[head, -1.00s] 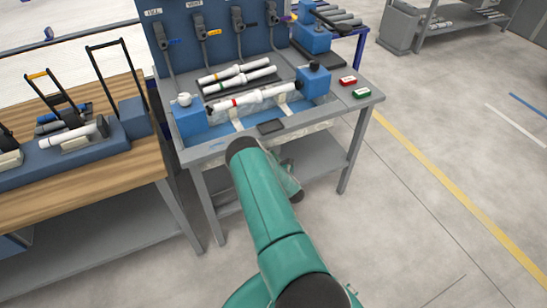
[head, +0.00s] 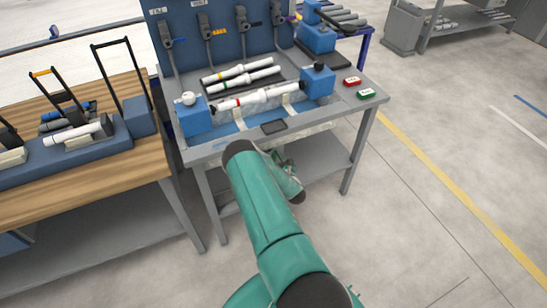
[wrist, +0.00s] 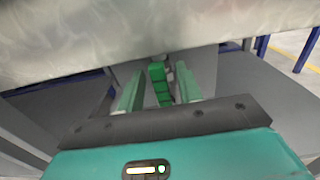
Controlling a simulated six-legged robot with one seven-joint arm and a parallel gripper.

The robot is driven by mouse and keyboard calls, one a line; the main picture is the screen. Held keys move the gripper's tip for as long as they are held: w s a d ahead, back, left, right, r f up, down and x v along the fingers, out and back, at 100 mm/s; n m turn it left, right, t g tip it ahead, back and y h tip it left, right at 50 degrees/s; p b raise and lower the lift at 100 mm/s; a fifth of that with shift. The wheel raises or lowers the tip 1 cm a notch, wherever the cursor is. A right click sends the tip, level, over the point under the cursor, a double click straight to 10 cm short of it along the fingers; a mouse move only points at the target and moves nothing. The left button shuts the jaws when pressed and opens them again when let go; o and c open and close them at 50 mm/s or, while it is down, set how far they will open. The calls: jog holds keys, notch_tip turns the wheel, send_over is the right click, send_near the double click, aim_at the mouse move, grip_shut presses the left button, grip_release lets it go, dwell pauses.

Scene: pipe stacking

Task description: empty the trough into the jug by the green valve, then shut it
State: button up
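My gripper (wrist: 160,76) is open in the wrist view, with one pale green finger on each side of a gap. A darker green blocky part (wrist: 160,84), possibly the green valve, shows between the fingers. I cannot tell whether they touch it. A grey metal surface (wrist: 140,35), perhaps the trough's underside, spans the top of that view. In the head view, a shallow blue-lined trough (head: 232,133) runs along the front of the bench, with a pipe (head: 255,98) across it between two blue blocks. My arm hides part of the bench front. I cannot make out a jug.
Several grey valves stand on the blue panel behind. A wooden table (head: 100,195) stands left. The floor right is clear.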

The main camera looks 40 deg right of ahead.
jog(key=v, duration=1.4)
jog(key=shift+w, duration=0.1)
